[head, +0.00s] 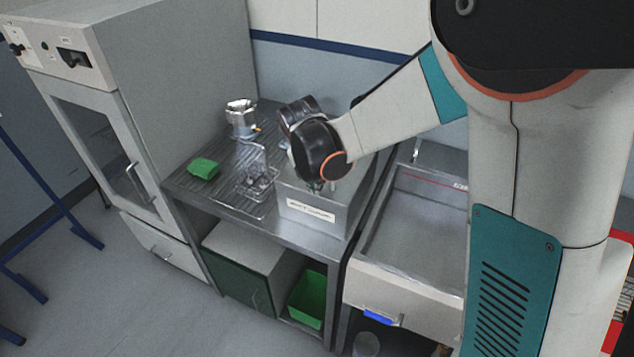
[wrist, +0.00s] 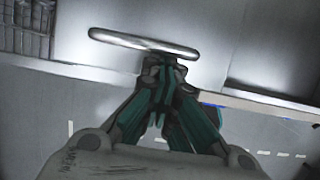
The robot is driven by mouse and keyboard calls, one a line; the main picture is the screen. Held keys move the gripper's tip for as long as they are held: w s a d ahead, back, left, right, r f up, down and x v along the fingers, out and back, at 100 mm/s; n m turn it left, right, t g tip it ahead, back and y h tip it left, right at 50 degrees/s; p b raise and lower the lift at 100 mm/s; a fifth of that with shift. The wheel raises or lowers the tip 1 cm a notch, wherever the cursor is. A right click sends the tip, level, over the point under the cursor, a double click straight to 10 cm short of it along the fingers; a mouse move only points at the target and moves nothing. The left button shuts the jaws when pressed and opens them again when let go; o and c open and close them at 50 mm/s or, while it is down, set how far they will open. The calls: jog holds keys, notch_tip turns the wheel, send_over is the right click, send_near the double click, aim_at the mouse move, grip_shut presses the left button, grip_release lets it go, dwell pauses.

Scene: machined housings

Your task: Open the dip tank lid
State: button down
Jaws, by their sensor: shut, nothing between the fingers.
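The dip tank (head: 311,227) is a grey metal box with a white label on its front, standing on the steel bench. Its lid (wrist: 100,18) looks flat and closed in the wrist view, with a silver bar handle (wrist: 115,39) across it. My gripper (head: 316,187) is over the tank top in the head view, and my wrist hides much of the lid there. In the wrist view my gripper (wrist: 164,66) is shut and empty, its green-and-black fingertips overlapping the near side of the handle toward its right end. I cannot tell whether they touch it.
A wire basket (head: 257,184), a green cloth (head: 204,168) and a metal pot (head: 241,118) are on the bench left of the tank. A sink-like basin (head: 415,240) stands close on the right. A tall grey cabinet (head: 175,70) bounds the left side.

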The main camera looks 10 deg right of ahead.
jog(key=shift+r, duration=0.15)
jog(key=w+d+r+g+y+p, duration=0.1)
jog(key=w+d+r+p, duration=0.2)
jog(key=r, duration=0.5)
jog(key=w+d+r+g+y+p, duration=0.1)
jog(key=w+r+p, duration=0.25)
jog(key=r, duration=0.35)
jog(key=w+d+r+p, duration=0.2)
jog(key=w+d+r, duration=0.2)
jog(key=w, duration=0.3)
jog(key=w+d+r+p, duration=0.3)
jog(key=w+d+r, duration=0.1)
jog(key=w, duration=0.3)
jog(key=shift+d+r, duration=0.25)
jog(key=shift+d, duration=0.6)
jog(key=shift+w, duration=0.1)
